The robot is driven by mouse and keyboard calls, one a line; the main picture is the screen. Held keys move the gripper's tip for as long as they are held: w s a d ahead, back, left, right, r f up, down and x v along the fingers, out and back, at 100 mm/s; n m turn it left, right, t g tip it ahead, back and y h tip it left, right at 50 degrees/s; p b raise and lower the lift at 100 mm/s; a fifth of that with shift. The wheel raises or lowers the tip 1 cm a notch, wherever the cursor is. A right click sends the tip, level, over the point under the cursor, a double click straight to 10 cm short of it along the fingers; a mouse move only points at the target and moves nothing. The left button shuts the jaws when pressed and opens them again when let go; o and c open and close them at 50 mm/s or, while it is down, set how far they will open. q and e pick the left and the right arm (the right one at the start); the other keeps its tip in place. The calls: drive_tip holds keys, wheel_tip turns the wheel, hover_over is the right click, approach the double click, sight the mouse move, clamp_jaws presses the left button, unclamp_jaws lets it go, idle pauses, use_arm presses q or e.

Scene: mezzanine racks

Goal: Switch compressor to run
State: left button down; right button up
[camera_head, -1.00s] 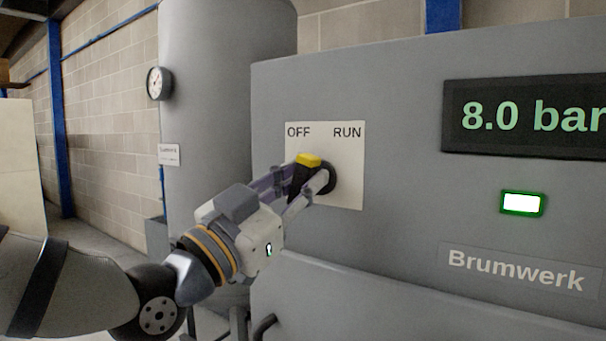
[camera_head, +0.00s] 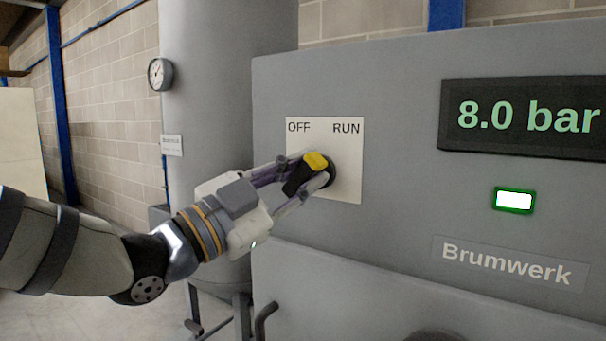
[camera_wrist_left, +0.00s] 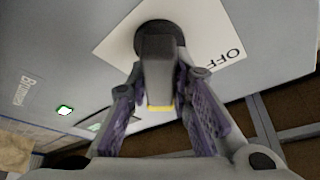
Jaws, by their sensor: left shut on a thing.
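The compressor's rotary switch knob (camera_head: 305,175) is black with a yellow end. It sits on a cream plate (camera_head: 347,187) marked OFF at left and RUN at right. My left gripper (camera_head: 299,178) is shut on the knob, one finger on each side. In the left wrist view the knob (camera_wrist_left: 160,72) stands between the two purple-padded fingers, with its round base against the plate. My right gripper is in neither view.
The grey compressor cabinet (camera_head: 400,100) carries a display (camera_head: 525,118) reading 8.0 bar, a lit green-framed lamp (camera_head: 514,200) and a Brumwerk label (camera_head: 510,264). A grey tank (camera_head: 225,100) with a round gauge (camera_head: 160,74) stands at left.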

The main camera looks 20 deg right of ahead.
use_arm(q)
drive_tip(key=c, duration=1.4)
unclamp_jaws()
drive_tip(key=shift+c, duration=0.2)
drive_tip(key=v, duration=1.2)
drive_tip(key=shift+f, duration=0.15)
